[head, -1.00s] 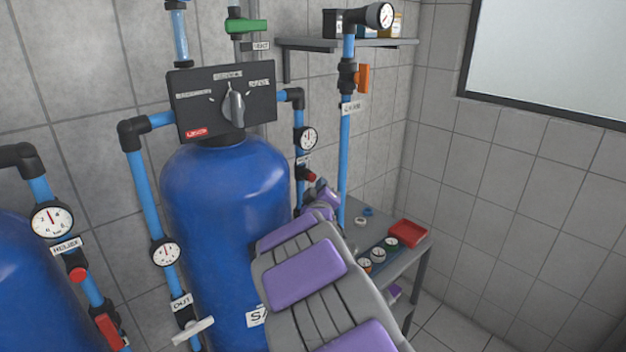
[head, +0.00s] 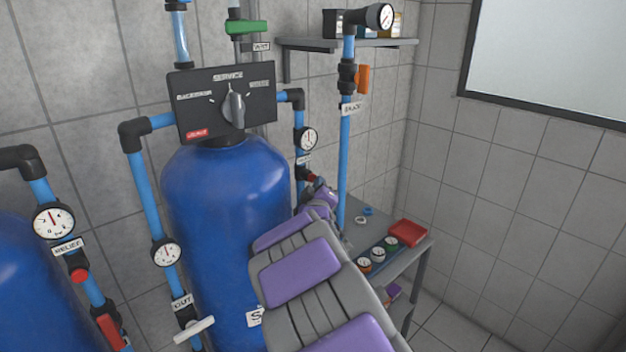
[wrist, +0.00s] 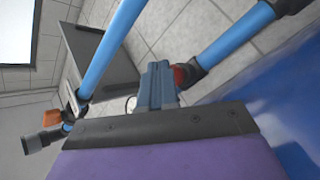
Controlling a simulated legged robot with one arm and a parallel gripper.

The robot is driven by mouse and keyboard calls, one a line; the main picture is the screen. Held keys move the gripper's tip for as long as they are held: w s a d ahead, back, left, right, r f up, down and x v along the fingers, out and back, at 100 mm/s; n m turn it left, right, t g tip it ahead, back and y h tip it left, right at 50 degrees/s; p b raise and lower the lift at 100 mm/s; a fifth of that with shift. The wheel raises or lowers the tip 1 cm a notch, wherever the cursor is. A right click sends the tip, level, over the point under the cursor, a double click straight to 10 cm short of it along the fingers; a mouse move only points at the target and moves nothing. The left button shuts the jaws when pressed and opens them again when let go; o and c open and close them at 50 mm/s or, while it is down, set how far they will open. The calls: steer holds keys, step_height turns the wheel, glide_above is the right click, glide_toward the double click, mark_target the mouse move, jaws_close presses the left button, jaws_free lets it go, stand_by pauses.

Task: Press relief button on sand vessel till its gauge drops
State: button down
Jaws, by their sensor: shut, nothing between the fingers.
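The sand vessel (head: 225,195) is the blue tank in the middle of the head view, its label partly hidden by my arm. On its right-hand pipe sit a round white gauge (head: 308,138) and, below it, a red button (head: 311,178). The gauge's needle is too small to read surely. My gripper in the wrist view (wrist: 158,72) is shut and empty, its tips right beside the red button (wrist: 182,76). I cannot tell whether they touch. In the head view my arm mostly hides the gripper.
A second blue tank (head: 30,290) with its own gauge (head: 54,221) and red button (head: 79,276) stands at left. A vertical blue pipe (head: 345,150) with an orange valve handle rises close to my arm's end. A grey table (head: 400,275) with a red tray stands at right.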

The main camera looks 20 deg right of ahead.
steer(key=shift+w+a, duration=0.15)
steer(key=shift+w, duration=0.3)
stand_by(1.2)
steer(key=shift+s, duration=0.1)
steer(key=shift+s+d, duration=0.3)
steer(key=shift+s, duration=0.45)
steer(key=s, duration=0.1)
steer(key=s+d, duration=0.1)
steer(key=s, duration=0.2)
steer(key=shift+s+d, duration=0.35)
stand_by(0.5)
